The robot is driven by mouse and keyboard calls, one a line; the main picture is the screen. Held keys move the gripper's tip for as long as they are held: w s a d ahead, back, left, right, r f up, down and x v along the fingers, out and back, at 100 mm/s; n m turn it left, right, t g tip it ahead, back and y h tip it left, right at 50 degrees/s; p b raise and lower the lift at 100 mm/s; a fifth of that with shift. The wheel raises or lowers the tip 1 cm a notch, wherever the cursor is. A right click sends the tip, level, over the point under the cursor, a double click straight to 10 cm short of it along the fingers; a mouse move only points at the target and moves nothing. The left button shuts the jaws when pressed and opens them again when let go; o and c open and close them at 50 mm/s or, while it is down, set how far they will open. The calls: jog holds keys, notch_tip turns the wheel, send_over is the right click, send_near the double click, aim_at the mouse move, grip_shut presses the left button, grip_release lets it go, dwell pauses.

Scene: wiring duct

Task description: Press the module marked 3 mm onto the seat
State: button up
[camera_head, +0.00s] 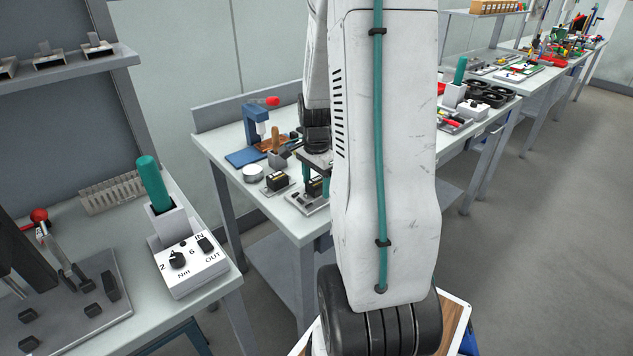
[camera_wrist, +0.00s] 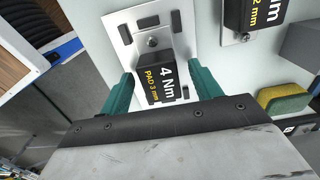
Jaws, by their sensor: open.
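The black module marked "4 Nm" and "PAD 3 mm" (camera_wrist: 160,84) lies in the middle of the wrist view. A pale plate (camera_wrist: 185,18) with dark pads and a screw lies beyond and partly under it. The seat under the module is hidden. My gripper (camera_wrist: 166,76) is open, with one teal finger on each side of the module; I cannot tell if they touch it. In the head view, a black module (camera_head: 315,187) stands near the teal fingers, partly hidden by my arm.
A second black module marked "2 mm" (camera_wrist: 264,12) sits close by on the right. A grey block (camera_wrist: 301,46) and a yellow-green sponge (camera_wrist: 284,99) lie further right. A blue press (camera_head: 255,128) with a red handle and a round pale dish (camera_head: 253,173) stand on the same bench.

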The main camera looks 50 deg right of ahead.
aim_at(317, 184)
notch_tip(317, 184, up, 8)
jog(key=shift+f, duration=0.15)
dwell(0.7)
jog(key=shift+s+a+f+n, duration=0.1)
jog(key=shift+s+a+n, duration=0.25)
jog(key=shift+n, duration=0.45)
jog(key=s+a+r+n, duration=0.4)
jog(key=a+n, duration=0.2)
jog(key=a, duration=0.3)
jog(key=s+a+r+n+t, duration=0.1)
jog(key=s+a+r+n, duration=0.3)
jog(key=a, duration=0.6)
jog(key=s+a+r+n, duration=0.4)
jog(key=a+n, duration=0.5)
jog(key=a, duration=0.1)
jog(key=shift+a+r, duration=0.15)
jog(key=shift+a, duration=0.05)
